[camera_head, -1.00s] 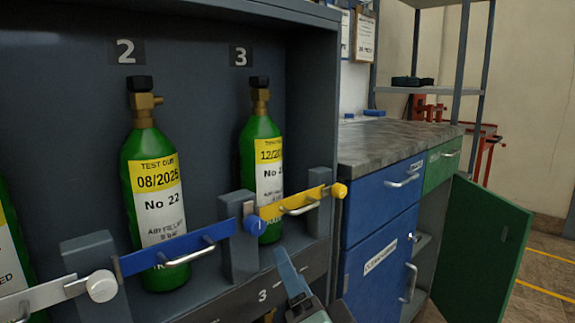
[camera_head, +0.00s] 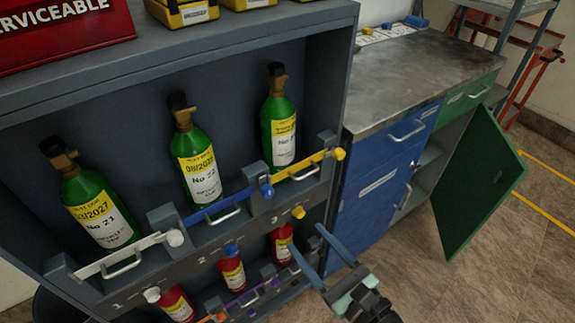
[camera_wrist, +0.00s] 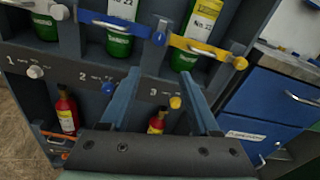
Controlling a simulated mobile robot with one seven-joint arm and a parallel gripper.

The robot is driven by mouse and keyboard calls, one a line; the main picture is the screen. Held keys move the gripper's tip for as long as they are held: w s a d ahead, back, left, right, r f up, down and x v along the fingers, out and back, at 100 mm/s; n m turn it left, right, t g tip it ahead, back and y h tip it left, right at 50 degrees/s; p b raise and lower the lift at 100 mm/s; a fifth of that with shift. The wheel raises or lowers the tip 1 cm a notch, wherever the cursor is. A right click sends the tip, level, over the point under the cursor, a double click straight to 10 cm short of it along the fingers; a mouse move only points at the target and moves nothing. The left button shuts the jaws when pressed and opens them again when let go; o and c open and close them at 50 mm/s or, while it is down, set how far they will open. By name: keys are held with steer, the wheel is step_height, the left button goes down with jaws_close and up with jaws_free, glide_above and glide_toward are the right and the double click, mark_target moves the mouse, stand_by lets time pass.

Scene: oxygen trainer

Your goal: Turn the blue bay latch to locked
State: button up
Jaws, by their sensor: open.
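The blue bay latch (camera_head: 217,208) is a blue bar with a metal handle across the front of bay 2, with a blue round knob (camera_head: 267,190) at its right end by a grey post. It also shows in the wrist view (camera_wrist: 117,24), at the top. The green cylinder No 22 (camera_head: 200,170) stands behind it. My gripper (camera_head: 309,250) is open and empty, below and to the right of the blue latch, in front of the rack. In the wrist view its two blue fingers (camera_wrist: 160,95) are spread, apart from the latch.
A white latch (camera_head: 120,256) crosses bay 1 and a yellow latch (camera_head: 305,167) crosses bay 3. Small red cylinders (camera_head: 232,272) stand on the lower shelf. An open green cabinet door (camera_head: 480,185) juts out at right. Floor in front of the cabinet is clear.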

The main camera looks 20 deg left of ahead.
mark_target(270, 194)
steer(key=shift+m+y, duration=0.3)
steer(key=shift+m, duration=0.6)
steer(key=x, duration=0.4)
steer(key=r+x, duration=0.1)
steer(key=x, duration=0.6)
steer(key=shift+a+r, duration=0.4)
jaws_close()
